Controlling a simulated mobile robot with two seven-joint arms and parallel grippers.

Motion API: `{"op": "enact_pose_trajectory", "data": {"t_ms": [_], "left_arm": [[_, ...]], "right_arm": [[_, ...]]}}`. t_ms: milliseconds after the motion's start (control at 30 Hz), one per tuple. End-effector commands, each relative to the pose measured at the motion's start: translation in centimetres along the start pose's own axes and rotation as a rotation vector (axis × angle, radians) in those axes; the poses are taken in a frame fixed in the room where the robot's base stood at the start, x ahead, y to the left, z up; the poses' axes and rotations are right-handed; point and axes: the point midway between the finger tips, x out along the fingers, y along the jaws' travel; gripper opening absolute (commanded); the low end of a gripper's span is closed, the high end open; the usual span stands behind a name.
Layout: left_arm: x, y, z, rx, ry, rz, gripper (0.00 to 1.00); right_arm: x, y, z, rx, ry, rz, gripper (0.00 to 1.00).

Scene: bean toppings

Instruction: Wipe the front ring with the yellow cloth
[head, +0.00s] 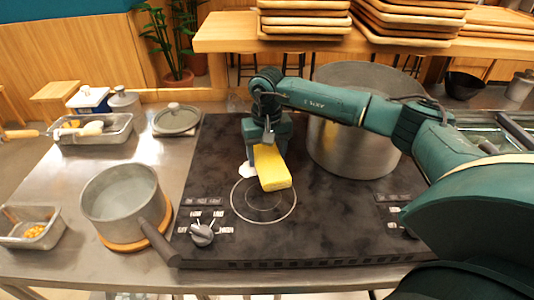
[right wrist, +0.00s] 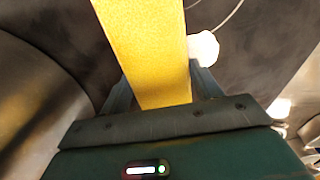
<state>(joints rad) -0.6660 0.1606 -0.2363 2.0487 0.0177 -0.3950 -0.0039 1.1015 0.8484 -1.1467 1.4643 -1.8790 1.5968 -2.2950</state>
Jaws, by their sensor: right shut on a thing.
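The yellow cloth (head: 273,170) is a thick block-like piece. My right gripper (head: 265,148) is shut on it above the dark cooktop (head: 330,228), at the back edge of the front ring (head: 240,211). The cloth hides part of the ring's far side; I cannot tell whether it touches the surface. In the right wrist view the cloth (right wrist: 150,50) sits between the fingers (right wrist: 160,92), with a ring line (right wrist: 232,16) beside it. A white patch (head: 246,170) lies on the cooktop by the gripper. My left gripper is not in view.
A large pot (head: 350,158) stands on the cooktop behind my right arm. A grey saucepan (head: 100,200) rests on a wooden board at left, its handle reaching the cooktop's front left corner. A knob (head: 202,235) is left of the ring. Cooktop right of the ring is clear.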

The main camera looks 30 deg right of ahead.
Motion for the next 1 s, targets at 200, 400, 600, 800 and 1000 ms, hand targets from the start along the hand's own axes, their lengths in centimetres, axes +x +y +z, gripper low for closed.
{"op": "enact_pose_trajectory", "data": {"t_ms": [200, 400, 600, 800, 1000], "left_arm": [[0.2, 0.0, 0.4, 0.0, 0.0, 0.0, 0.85], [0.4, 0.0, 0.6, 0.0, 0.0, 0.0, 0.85], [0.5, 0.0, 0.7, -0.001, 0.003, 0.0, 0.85], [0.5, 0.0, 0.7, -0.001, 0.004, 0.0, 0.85], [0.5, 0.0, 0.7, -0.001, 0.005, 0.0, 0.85]], "right_arm": [[0.1, -1.2, -0.3, -0.001, 0.0, 0.0, 0.36], [0.1, -2.4, -0.6, -0.001, 0.001, -0.001, 0.36], [0.1, -3.5, -0.9, -0.001, 0.001, -0.001, 0.36], [0.0, -3.9, -1.0, 0.0, 0.001, -0.001, 0.36], [0.0, -3.9, -1.0, 0.0, 0.001, 0.0, 0.36]]}}
